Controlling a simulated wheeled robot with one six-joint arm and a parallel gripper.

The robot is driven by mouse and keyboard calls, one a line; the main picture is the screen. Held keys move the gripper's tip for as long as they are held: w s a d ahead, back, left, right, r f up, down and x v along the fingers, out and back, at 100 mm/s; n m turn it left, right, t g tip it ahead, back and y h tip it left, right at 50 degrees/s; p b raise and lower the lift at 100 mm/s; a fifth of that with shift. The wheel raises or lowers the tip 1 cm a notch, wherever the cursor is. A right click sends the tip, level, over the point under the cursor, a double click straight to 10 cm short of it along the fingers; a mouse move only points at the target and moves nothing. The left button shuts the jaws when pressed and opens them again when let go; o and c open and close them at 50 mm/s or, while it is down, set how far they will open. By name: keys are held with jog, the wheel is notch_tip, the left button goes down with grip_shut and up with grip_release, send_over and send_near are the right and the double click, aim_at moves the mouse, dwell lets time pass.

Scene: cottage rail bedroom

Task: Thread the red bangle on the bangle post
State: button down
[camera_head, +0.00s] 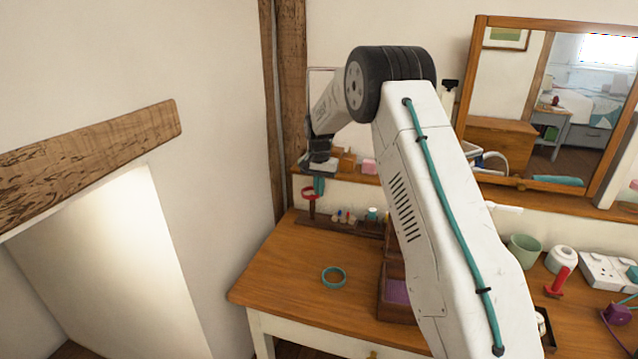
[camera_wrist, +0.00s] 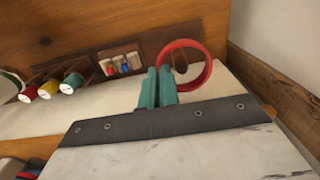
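The red bangle (camera_wrist: 207,72) is held at its edge between the teal fingers of my gripper (camera_wrist: 157,90) in the wrist view. The fingers are closed on its left side. In the head view my gripper (camera_head: 319,185) is over the back left corner of the dressing table, with the red bangle (camera_head: 309,190) beside the fingertips. A brown rounded thing (camera_wrist: 180,63), perhaps the top of the bangle post, shows through the ring in the wrist view. I cannot tell whether the bangle is around it or only in front of it.
A teal bangle (camera_head: 334,277) lies on the dressing table (camera_head: 290,265). A wooden box (camera_head: 396,310) stands right of it, partly behind my arm. A brown rack (camera_head: 345,226) with small coloured things runs along the back. A red upright thing (camera_head: 558,283) stands at the right. The table's left front is clear.

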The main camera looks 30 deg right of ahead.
jog(key=shift+f, duration=2.15)
jog(key=shift+f, duration=2.2)
jog(key=c, duration=1.6)
grip_release()
jog(key=shift+w+a+r, duration=0.1)
jog(key=shift+a, duration=0.1)
